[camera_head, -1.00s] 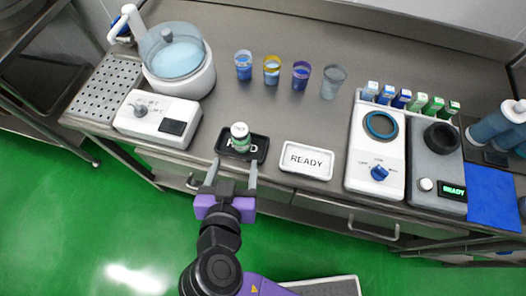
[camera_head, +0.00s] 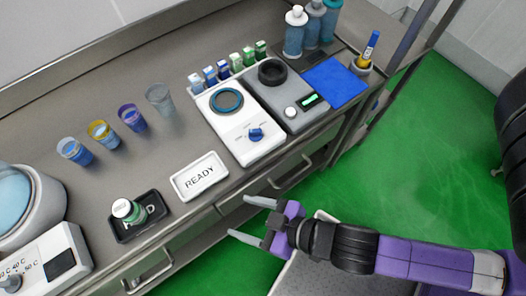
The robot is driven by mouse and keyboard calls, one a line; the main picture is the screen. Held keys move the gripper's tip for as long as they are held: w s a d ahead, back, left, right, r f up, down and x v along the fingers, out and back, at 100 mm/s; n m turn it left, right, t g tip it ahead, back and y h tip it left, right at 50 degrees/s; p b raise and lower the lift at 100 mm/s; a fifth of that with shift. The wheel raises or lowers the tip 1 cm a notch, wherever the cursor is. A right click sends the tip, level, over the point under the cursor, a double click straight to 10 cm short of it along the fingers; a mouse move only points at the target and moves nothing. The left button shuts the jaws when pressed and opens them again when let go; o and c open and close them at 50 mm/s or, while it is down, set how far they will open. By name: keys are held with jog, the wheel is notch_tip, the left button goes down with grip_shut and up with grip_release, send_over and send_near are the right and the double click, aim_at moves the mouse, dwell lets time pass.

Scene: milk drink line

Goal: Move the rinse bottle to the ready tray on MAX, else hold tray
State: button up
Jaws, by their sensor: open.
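A small bottle with a white cap and green body (camera_head: 136,217) stands in the black HOLD tray (camera_head: 119,236), partly covering its lettering. I cannot read its label, so I cannot confirm that it is the rinse bottle. The white READY tray (camera_head: 217,180) is empty, to the right of the HOLD tray. A white device with a round dark pad has a blue knob (camera_head: 256,134); its setting is too small to read. My gripper (camera_head: 253,219) is open and empty, in front of the table edge, right of both trays and apart from the bottle.
Several cups stand behind the trays, including a blue one (camera_head: 75,151) and a grey one (camera_head: 160,99). Small cartons (camera_head: 223,71) line the back of the devices. A grey device (camera_head: 288,96) has a lit green display. Larger bottles (camera_head: 294,36) and a blue mat (camera_head: 334,82) are farther right.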

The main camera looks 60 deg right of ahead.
jog(key=s+d+r+m+t+h, duration=0.2)
jog(key=s+d+r+t, duration=0.1)
jog(key=s+d+r, duration=0.5)
notch_tip(320, 180, up, 4)
jog(key=shift+s+f, duration=0.15)
dwell(0.8)
